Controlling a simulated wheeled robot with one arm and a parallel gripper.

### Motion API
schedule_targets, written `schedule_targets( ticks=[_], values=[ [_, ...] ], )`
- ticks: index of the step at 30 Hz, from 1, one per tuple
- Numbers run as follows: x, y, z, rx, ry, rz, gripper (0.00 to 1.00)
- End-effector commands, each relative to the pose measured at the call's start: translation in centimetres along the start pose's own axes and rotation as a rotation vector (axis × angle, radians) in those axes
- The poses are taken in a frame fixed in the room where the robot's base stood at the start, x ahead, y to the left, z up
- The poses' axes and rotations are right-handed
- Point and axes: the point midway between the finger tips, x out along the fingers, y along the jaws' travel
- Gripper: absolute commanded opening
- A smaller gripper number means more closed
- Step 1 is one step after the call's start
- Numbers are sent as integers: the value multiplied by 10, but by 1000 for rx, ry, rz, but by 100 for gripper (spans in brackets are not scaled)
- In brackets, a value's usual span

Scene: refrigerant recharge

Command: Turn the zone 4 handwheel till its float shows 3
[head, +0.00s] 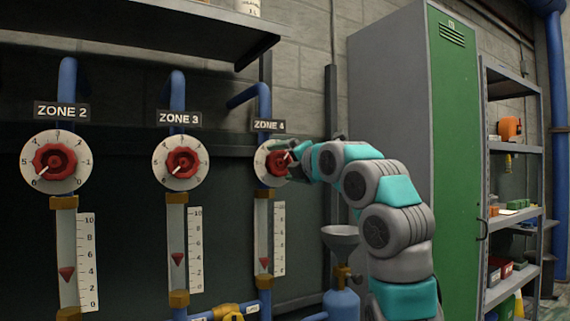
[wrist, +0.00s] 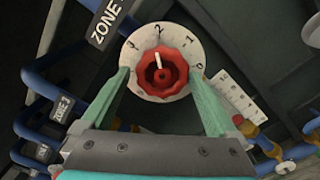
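The zone 4 handwheel (head: 278,164) is a red knob on a round white dial, partly hidden by my gripper (head: 297,158) in the head view. In the wrist view the red handwheel (wrist: 161,76) sits between the two green fingers of my gripper (wrist: 160,80). The fingers are open, with a gap on each side of the wheel. The wheel's white mark points up, near the 2 on the dial (wrist: 150,40). The red zone 4 float (head: 264,262) sits low in its tube, between about 1 and 2 on the scale (head: 279,240).
The zone 2 handwheel (head: 54,162) and zone 3 handwheel (head: 183,162) are to the left, each above its own float tube. A grey funnel (head: 340,236) and blue bottle (head: 342,303) stand below my arm. A green locker (head: 455,150) is to the right.

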Motion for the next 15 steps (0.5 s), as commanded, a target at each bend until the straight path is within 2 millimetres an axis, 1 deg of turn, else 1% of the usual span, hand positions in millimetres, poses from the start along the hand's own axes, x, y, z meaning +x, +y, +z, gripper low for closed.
schedule_targets(
  ticks=[9, 11, 15],
  values=[
    [-1, -2, 0, 2, 0, -3, 100],
    [-5, -2, 0, 2, -1, -2, 100],
    [-20, -4, 0, 1, 0, -5, 100]
  ],
)
